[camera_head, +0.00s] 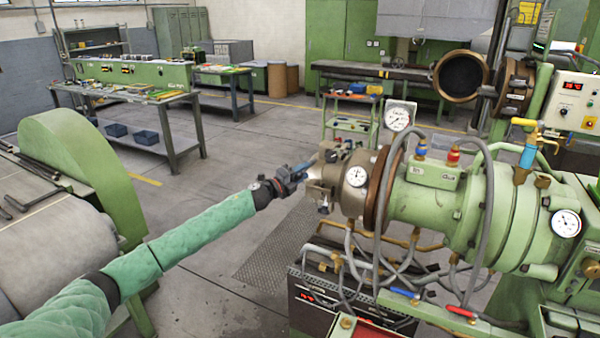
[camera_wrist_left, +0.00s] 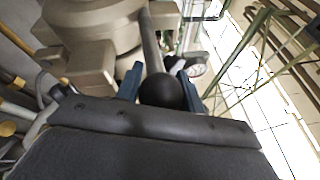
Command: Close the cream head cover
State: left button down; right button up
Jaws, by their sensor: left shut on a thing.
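The cream head cover (camera_head: 343,178) is at the front end of the green extruder barrel (camera_head: 430,193), beside a brown ring flange (camera_head: 379,188). From here I cannot tell whether a gap is left between them. In the left wrist view the knob (camera_wrist_left: 161,91) is between the fingertips, on a grey rod (camera_wrist_left: 152,45) beside the cream body (camera_wrist_left: 95,32). My right gripper is not in view.
Hoses and pipes (camera_head: 375,255) hang under the barrel, above a dark control box (camera_head: 315,298). A green rounded machine (camera_head: 80,165) stands at the left. Another machine with a round dark opening (camera_head: 461,76) is behind. The floor between left machine and extruder is clear.

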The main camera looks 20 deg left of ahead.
pick_arm(q)
jog(key=shift+d, duration=0.15)
jog(key=c, duration=0.9)
grip_release()
jog(key=shift+d, duration=0.15)
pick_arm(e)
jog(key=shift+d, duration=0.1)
pick_arm(q)
jog(key=shift+s+a+f, duration=0.1)
jog(key=shift+a, duration=0.1)
jog(key=shift+s+a+f+b, duration=0.1)
jog(key=shift+s+a+b, duration=0.1)
jog(key=shift+s+b, duration=0.15)
jog(key=b+v, duration=0.3)
jog(key=v, duration=0.3)
jog(key=shift+s, duration=0.3)
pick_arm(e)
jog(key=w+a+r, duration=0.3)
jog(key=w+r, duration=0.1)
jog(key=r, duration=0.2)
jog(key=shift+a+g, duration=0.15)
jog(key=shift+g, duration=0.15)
